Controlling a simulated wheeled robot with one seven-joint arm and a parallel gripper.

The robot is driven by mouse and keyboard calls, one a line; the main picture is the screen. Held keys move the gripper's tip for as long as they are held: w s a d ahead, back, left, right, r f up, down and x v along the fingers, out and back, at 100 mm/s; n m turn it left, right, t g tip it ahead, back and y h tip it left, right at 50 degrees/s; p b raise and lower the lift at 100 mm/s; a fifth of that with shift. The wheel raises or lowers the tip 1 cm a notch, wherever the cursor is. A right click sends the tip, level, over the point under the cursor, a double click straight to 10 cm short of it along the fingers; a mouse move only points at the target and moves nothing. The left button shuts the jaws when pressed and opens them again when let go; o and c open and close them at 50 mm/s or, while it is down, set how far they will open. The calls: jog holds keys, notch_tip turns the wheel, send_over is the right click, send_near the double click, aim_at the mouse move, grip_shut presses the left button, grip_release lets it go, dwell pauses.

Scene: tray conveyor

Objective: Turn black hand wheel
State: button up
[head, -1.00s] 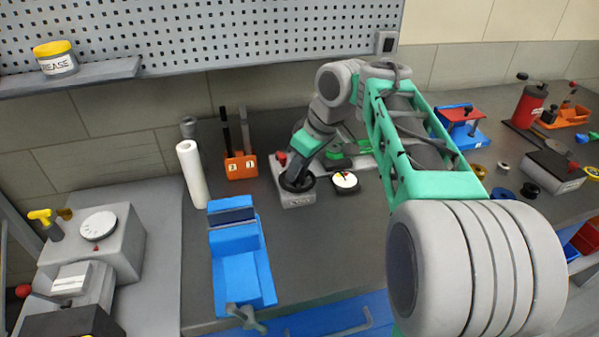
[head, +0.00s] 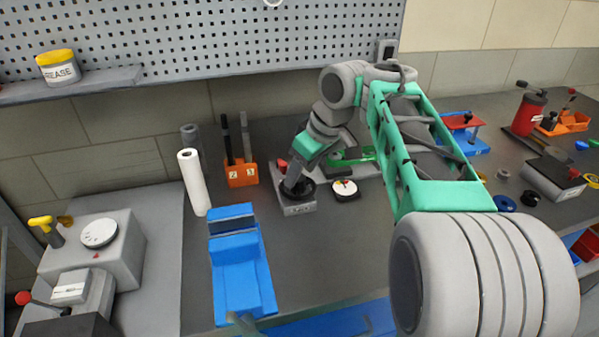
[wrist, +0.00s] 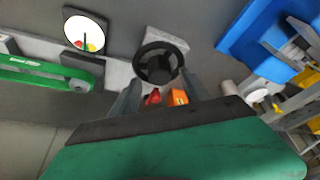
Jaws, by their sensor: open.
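The black hand wheel (head: 309,189) sits on top of a grey block (head: 299,209) on the bench, left of a white dial. In the wrist view the wheel (wrist: 158,47) shows as a black ring with a dark hub, on its grey block. My gripper (head: 291,185) is over the wheel, pointing down at it. In the wrist view my gripper (wrist: 159,78) is open, with one finger at each side of the wheel's near edge. I cannot tell whether the fingers touch the rim. In the head view the fingers partly hide the wheel.
A white dial (head: 345,187) is just right of the wheel. A red knob (wrist: 153,97) and an orange tool holder (head: 242,172) are close by. A green-handled tool (wrist: 45,74) lies nearby. A blue vise (head: 242,270) stands in front, and a white roll (head: 194,183) at left.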

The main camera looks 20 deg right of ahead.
aim_at(309, 192)
jog(key=p+v, duration=0.2)
jog(key=v, duration=0.4)
jog(key=shift+s+a, duration=0.1)
jog(key=s+f+m+p, duration=0.2)
jog(key=s, duration=0.3)
jog(key=s+a+f+m+h+p, duration=0.1)
jog(key=s+f+m+p, duration=0.1)
jog(key=s, duration=0.3)
jog(key=s+a+f+m+h+p, duration=0.1)
jog(key=s+f+m+p, duration=0.2)
jog(key=s+p, duration=0.1)
jog(key=shift+s+a+f, duration=0.2)
jog(key=shift+s, duration=0.4)
jog(key=shift+s+d+f+h, duration=0.1)
jog(key=shift+s+f+h, duration=0.05)
jog(key=shift+f+h, duration=0.15)
